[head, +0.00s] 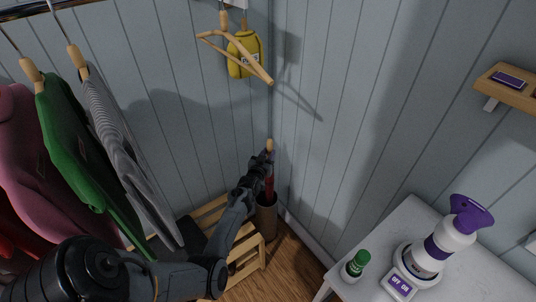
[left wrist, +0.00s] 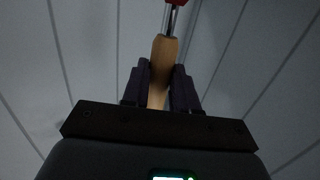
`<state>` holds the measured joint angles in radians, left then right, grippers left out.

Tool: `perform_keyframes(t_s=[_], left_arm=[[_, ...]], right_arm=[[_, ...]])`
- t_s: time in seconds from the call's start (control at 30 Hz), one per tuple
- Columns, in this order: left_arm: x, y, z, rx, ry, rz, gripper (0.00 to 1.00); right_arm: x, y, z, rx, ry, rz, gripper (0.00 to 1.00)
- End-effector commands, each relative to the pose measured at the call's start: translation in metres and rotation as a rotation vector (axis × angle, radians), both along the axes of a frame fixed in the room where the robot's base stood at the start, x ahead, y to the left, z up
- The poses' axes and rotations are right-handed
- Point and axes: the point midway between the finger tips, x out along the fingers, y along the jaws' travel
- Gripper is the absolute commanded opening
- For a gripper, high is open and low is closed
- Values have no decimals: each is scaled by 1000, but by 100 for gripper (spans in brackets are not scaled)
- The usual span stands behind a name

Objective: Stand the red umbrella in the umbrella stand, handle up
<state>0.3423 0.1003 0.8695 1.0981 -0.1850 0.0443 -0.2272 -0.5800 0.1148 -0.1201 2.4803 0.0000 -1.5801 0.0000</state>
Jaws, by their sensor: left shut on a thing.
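The red umbrella (head: 270,186) is upright in the wall corner in the head view, with its wooden handle (head: 269,145) up. My left gripper (head: 264,158) is shut on the handle. In the left wrist view the wooden handle (left wrist: 163,62) sits between the two fingers (left wrist: 160,88), with a metal shaft and a bit of red canopy (left wrist: 178,2) beyond it. The brown cylindrical umbrella stand (head: 266,218) is on the floor directly below the gripper. The red canopy meets the stand's mouth; how deep its lower end goes is hidden. My right gripper is not in view.
A slatted wooden crate or bench (head: 246,247) is left of the stand. Clothes (head: 75,150) hang at the left. A wooden hanger (head: 235,55) and yellow bag (head: 244,54) hang above. A white table (head: 460,275) with bottles is at the right.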

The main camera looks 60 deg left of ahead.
Motion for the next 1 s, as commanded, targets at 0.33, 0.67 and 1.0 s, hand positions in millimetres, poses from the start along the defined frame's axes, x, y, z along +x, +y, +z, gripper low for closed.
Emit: perform_keyframes(t_s=[0.33, 0.67, 1.0], left_arm=[[0, 0, -39, 0, -1, 1, 0], [0, 0, -71, 1, -2, 0, 0], [0, 0, -104, 1, -2, 1, 0]], right_arm=[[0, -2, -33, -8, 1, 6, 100], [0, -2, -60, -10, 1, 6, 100], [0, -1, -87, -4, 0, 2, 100]])
